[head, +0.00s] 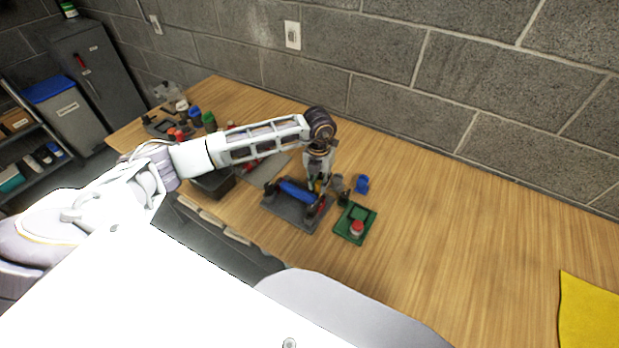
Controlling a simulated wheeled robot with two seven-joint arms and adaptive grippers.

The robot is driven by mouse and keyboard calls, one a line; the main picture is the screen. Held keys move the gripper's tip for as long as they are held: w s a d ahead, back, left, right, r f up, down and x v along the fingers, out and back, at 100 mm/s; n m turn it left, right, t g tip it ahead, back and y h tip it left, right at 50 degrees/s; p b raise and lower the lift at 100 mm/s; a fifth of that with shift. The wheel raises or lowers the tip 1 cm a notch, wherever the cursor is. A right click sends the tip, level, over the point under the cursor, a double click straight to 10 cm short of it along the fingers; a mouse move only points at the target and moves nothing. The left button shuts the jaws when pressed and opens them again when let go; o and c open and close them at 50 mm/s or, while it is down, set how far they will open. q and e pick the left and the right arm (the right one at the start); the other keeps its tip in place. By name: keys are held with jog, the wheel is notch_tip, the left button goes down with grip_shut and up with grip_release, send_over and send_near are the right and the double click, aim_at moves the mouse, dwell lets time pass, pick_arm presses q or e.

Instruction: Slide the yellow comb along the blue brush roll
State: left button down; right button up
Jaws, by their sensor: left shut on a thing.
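The blue brush roll (296,192) lies across two dark supports on a grey base plate (290,213) on the wooden table. My left gripper (319,184) points down at the right end of the roll. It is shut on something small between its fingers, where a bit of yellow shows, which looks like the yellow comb. The gripper hides most of it, and I cannot tell whether it touches the roll. My right gripper is not in view.
A green tray (369,212) with a red-and-white round part (356,228) sits right of the base plate. A small blue part (362,184) stands behind it. Several small items crowd the table's left end. The table's right is clear up to a yellow cloth (590,315).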

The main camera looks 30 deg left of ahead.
aim_at(318, 183)
pick_arm(q)
jog(key=shift+d, duration=0.1)
jog(key=c, duration=1.2)
grip_release()
jog(key=shift+a+r, duration=0.2)
jog(key=shift+r, duration=5.8)
